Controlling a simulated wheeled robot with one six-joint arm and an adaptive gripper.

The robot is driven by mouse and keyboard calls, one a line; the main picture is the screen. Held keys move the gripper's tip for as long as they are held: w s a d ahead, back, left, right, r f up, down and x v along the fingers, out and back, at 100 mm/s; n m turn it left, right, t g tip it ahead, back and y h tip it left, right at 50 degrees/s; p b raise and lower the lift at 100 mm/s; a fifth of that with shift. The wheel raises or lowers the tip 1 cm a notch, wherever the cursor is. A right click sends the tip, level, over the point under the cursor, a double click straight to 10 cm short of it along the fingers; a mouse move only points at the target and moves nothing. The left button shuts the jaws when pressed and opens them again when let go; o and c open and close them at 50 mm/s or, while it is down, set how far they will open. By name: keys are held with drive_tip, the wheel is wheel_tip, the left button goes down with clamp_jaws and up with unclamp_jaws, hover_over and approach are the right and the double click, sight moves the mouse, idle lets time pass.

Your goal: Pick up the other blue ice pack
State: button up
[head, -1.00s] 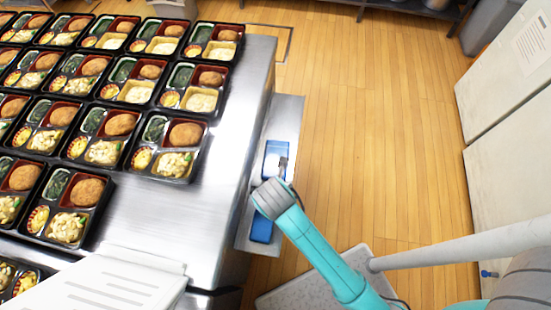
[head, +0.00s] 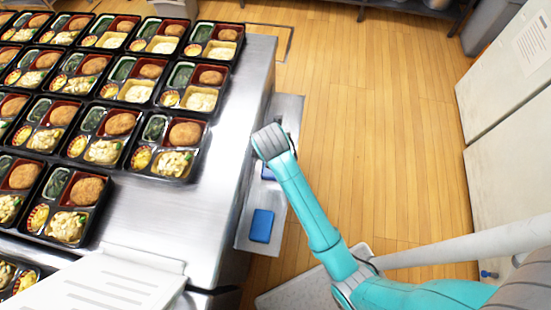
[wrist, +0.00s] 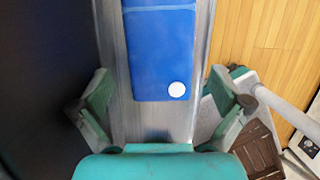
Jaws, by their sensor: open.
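Two blue ice packs lie on a narrow metal shelf beside the table. The near blue ice pack (head: 262,225) is in full view in the head view. The far blue ice pack (head: 267,173) is mostly hidden there by my arm. The wrist view shows one blue ice pack (wrist: 160,50) with a white round spot, apparently the far one, lying flat on the shelf. My gripper (wrist: 162,100) is open and empty, with its fingers spread to either side of the shelf strip near that pack's lower end. The fingers are hidden in the head view.
The metal shelf (head: 289,112) runs along the right side of the steel table (head: 225,120). Many filled bento trays (head: 165,148) stand on the table. White papers (head: 100,285) lie at its near edge. Wooden floor (head: 370,150) is open to the right.

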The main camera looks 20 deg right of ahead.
drive_tip(key=shift+w+d+f, duration=0.15)
drive_tip(key=shift+w+f, duration=0.05)
drive_tip(key=shift+f, duration=0.15)
drive_tip(key=shift+x, duration=2.2)
drive_tip(key=c, duration=1.2)
drive_tip(key=shift+o, duration=0.2)
drive_tip(key=shift+r, duration=0.1)
